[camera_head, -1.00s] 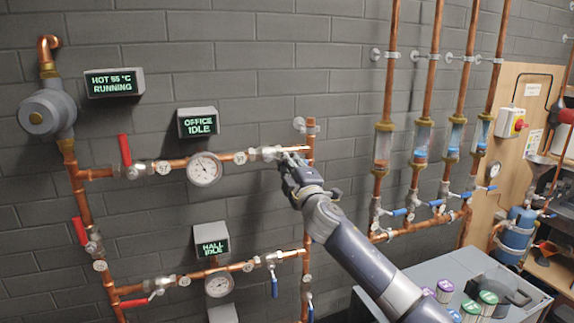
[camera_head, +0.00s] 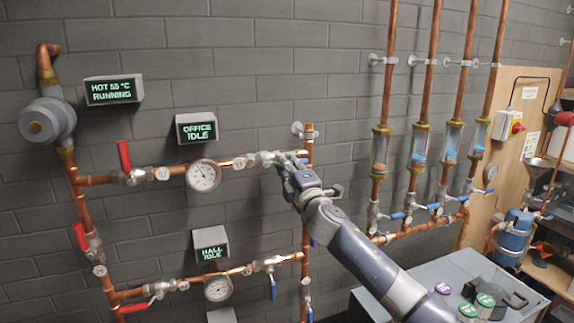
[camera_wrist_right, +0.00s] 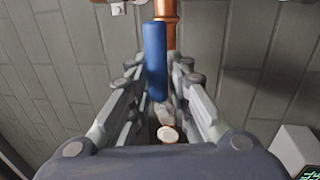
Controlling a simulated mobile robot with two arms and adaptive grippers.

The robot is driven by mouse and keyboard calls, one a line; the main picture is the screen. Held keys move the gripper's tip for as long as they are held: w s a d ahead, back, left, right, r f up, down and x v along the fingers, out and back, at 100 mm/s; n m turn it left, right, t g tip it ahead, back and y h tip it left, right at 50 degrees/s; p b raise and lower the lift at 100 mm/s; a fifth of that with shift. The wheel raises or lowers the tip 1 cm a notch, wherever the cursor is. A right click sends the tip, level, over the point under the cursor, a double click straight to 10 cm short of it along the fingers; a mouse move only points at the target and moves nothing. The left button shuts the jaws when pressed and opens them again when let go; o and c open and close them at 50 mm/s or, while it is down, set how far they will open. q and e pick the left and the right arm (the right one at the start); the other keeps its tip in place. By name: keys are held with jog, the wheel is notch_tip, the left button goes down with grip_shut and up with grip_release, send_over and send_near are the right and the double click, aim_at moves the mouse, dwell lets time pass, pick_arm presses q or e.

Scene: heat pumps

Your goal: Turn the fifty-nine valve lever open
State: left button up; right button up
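My right gripper (camera_head: 285,165) is at the right end of the upper copper branch beside the OFFICE sign, over the valve (camera_head: 262,158) there. In the right wrist view a blue lever (camera_wrist_right: 155,60) lies lengthwise between the two fingers of my right gripper (camera_wrist_right: 160,75). The fingers stand close on both sides of the lever; whether they press on it is unclear. In the head view this lever is hidden behind the gripper. A round number tag (camera_head: 239,162) sits left of the valve; its digits are too small to read surely. My left gripper is not in view.
The OFFICE sign (camera_head: 197,128) reads idle; a gauge (camera_head: 203,176) is below it. The HALL branch below has a blue lever (camera_head: 272,286) hanging down. Red levers (camera_head: 124,156) are at left. Vertical pipes with blue levers (camera_head: 397,216) stand right, above a grey cart (camera_head: 440,273).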

jog(key=shift+o, duration=0.8)
jog(key=shift+s, duration=0.1)
jog(key=v, duration=1.2)
